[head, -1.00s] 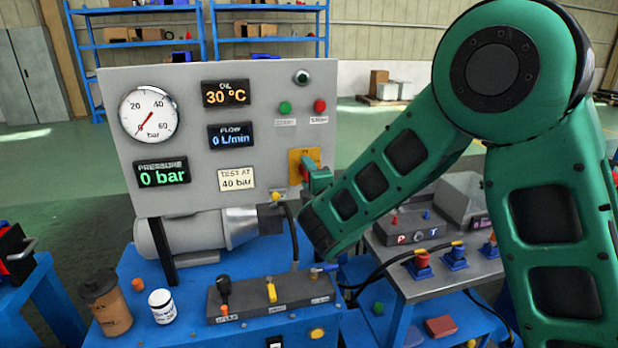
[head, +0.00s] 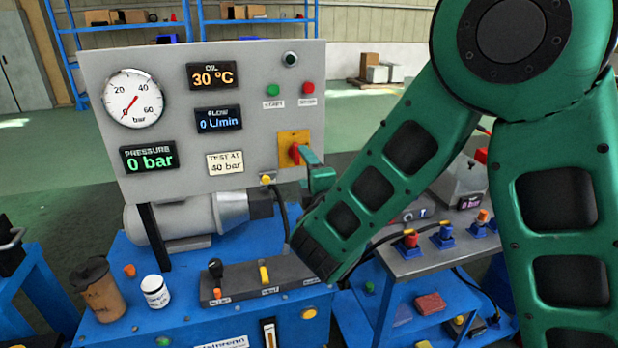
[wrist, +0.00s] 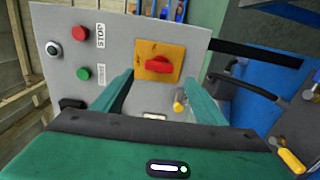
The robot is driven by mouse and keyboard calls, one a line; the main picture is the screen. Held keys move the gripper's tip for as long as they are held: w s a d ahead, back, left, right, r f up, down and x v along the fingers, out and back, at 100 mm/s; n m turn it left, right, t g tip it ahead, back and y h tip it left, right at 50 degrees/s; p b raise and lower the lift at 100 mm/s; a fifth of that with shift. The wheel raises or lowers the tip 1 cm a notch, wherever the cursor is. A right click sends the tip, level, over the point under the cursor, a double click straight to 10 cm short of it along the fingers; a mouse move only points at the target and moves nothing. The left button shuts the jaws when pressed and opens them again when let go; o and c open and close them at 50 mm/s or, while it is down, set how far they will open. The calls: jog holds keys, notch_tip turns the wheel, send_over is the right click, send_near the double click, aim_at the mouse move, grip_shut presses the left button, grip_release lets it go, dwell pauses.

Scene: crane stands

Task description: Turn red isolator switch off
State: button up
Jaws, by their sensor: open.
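The red isolator switch (head: 294,153) is a red handle on a yellow plate (head: 293,138) at the right side of the grey panel. In the wrist view the red handle (wrist: 159,66) lies roughly crosswise on its yellow plate (wrist: 171,54). My gripper (head: 304,157) is in front of the switch in the head view and partly covers it. In the wrist view my gripper (wrist: 160,88) is open, its two green fingers apart below and to either side of the handle. No contact with the handle shows.
The grey panel (head: 245,70) carries a gauge, displays, a green button (head: 273,90) and a red button (head: 308,88). A yellow-tipped knob (wrist: 179,102) sits close to the right finger. Below are a lever block (head: 240,289), a cup (head: 98,287) and a white jar (head: 155,291).

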jog(key=v, duration=0.3)
jog(key=shift+s+d, duration=0.1)
